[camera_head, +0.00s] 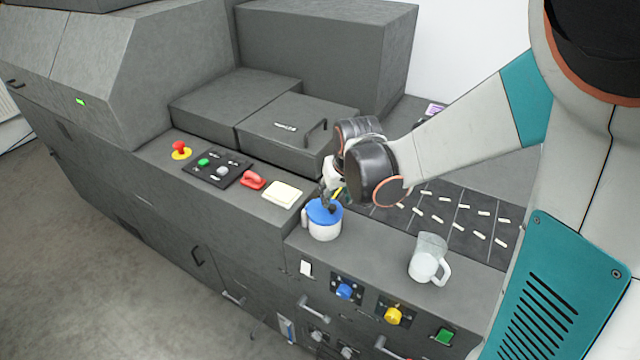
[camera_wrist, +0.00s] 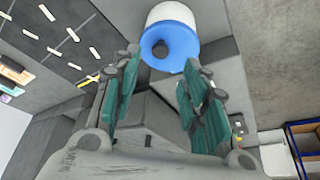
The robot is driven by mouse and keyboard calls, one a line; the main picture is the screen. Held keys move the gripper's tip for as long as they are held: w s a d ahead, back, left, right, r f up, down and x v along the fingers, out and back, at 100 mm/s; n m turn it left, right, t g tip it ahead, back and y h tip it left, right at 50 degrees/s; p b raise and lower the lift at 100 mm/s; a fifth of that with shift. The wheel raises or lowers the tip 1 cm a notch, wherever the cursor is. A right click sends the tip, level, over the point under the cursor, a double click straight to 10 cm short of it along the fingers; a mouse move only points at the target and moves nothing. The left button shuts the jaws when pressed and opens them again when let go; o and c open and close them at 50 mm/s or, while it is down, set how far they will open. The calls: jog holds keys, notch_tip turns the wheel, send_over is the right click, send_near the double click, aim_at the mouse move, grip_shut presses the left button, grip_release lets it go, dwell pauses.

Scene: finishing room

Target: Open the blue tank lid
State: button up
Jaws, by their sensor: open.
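The tank is a small white pot (camera_head: 324,230) with a blue lid (camera_head: 323,211) on top, standing upright on the machine's grey ledge. The lid sits on the pot and looks closed. In the wrist view the blue lid (camera_wrist: 168,38) shows as a ring with a dark knob in its middle, just beyond my fingertips. My gripper (camera_wrist: 160,72) is open, with its two teal-padded fingers spread and nothing between them. In the head view my gripper (camera_head: 332,197) is right over the lid; its fingers partly hide the knob. I cannot tell whether they touch it.
A clear jug (camera_head: 428,259) stands to the right on the same ledge. A red emergency button (camera_head: 180,149), a button panel (camera_head: 216,167), a red handle (camera_head: 253,180) and a cream block (camera_head: 282,193) lie to the left. Knobs, including a blue one (camera_head: 344,291), are on the front face below.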

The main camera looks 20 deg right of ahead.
aim_at(332, 206)
jog(key=b+x, duration=0.1)
jog(key=x, duration=0.5)
jog(key=shift+w+f, duration=0.15)
jog(key=shift+f, duration=0.05)
grip_shut()
